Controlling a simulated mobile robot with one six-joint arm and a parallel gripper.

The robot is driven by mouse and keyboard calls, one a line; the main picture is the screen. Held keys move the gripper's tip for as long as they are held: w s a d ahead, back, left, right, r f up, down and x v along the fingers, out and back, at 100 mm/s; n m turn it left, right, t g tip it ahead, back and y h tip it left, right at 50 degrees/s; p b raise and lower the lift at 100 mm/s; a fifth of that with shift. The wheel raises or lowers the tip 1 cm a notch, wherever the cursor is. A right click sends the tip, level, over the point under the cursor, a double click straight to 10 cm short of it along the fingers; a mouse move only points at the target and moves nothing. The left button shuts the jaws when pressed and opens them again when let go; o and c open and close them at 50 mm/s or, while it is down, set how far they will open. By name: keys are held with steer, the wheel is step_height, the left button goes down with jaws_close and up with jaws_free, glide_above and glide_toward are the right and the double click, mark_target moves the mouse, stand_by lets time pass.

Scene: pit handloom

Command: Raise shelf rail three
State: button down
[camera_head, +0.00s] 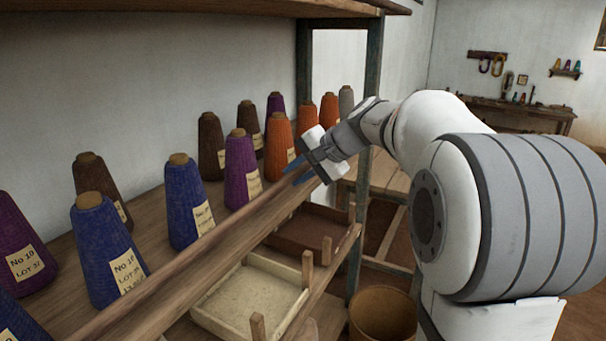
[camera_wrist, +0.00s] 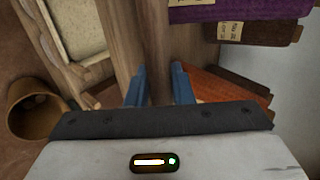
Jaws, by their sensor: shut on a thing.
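The shelf rail (camera_head: 215,240) is a long wooden strip along the front of the shelf that bears the yarn cones. My gripper (camera_head: 299,172) is at the rail's far part, with its blue fingers on either side of the rail. In the wrist view my gripper (camera_wrist: 158,86) has the rail (camera_wrist: 157,60) between its two fingers and is shut on it. The fingers hide part of the rail. I cannot tell whether the rail rests on the shelf or stands a little above it.
Yarn cones, including a purple cone (camera_head: 240,170) and a blue cone (camera_head: 185,205), stand close behind the rail. A pale tray (camera_head: 208,318) and a brown tray (camera_head: 345,243) are on the lower shelf. A bucket (camera_head: 383,318) stands on the floor. A post (camera_head: 372,70) rises behind my gripper.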

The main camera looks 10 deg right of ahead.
steer(key=shift+r, duration=0.1)
steer(key=c, duration=1.3)
jaws_free()
steer(key=shift+a, duration=0.1)
steer(key=shift+b+v, duration=0.7)
steer(key=shift+v, duration=3.15)
steer(key=s+f+n+g+h, duration=0.1)
steer(key=s+f+n+h, duration=0.1)
steer(key=s+f, duration=0.5)
steer(key=s+a+f+n+g+h, duration=0.1)
steer(key=s+f+n+h, duration=0.2)
steer(key=s+f, duration=0.4)
steer(key=s+a+f+n+h, duration=0.1)
steer(key=s+f+n+h, duration=0.1)
steer(key=s+f, duration=0.5)
steer(key=shift+s+f+n+g+h, duration=0.2)
steer(key=shift+s+n, duration=0.1)
steer(key=shift+s, duration=0.85)
steer(key=shift+s+f+n+g+h, duration=0.1)
steer(key=shift+s+n+g, duration=0.15)
steer(key=shift+s, duration=0.9)
